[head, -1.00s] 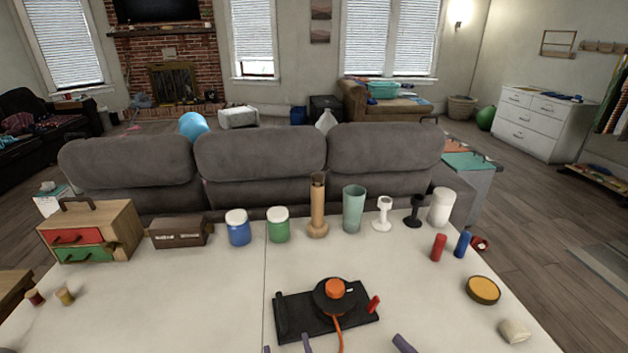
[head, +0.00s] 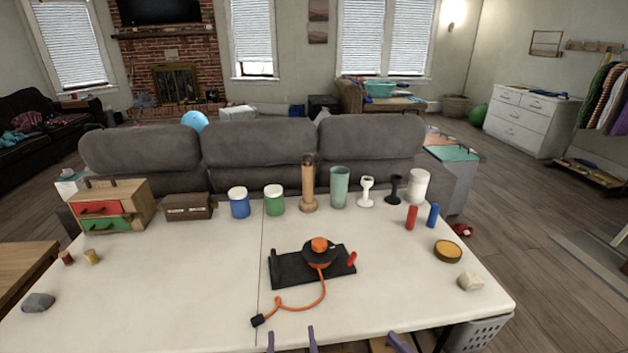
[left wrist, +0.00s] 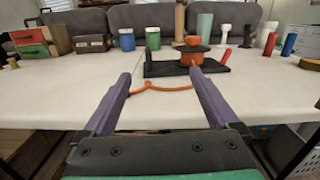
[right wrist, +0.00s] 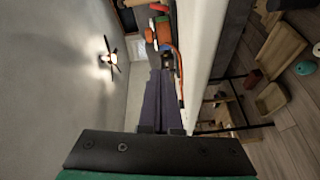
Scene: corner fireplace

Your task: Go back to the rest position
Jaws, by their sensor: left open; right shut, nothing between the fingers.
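My left gripper (head: 291,340) shows as two purple fingertips at the bottom of the head view, in front of the table's near edge. In the left wrist view its fingers (left wrist: 160,82) are spread apart with nothing between them. My right gripper (head: 400,342) is at the bottom edge of the head view, right of the left one. In the right wrist view its fingers (right wrist: 160,80) are together and empty, and the view is turned sideways. Both grippers are apart from the things on the table.
The white table (head: 180,290) holds a black stand with orange cord (head: 310,272), a wooden drawer box (head: 130,205), jars (head: 239,203) and several cups along the back. A grey stone (head: 38,302) lies front left. A grey basket (head: 478,334) is beneath the right side.

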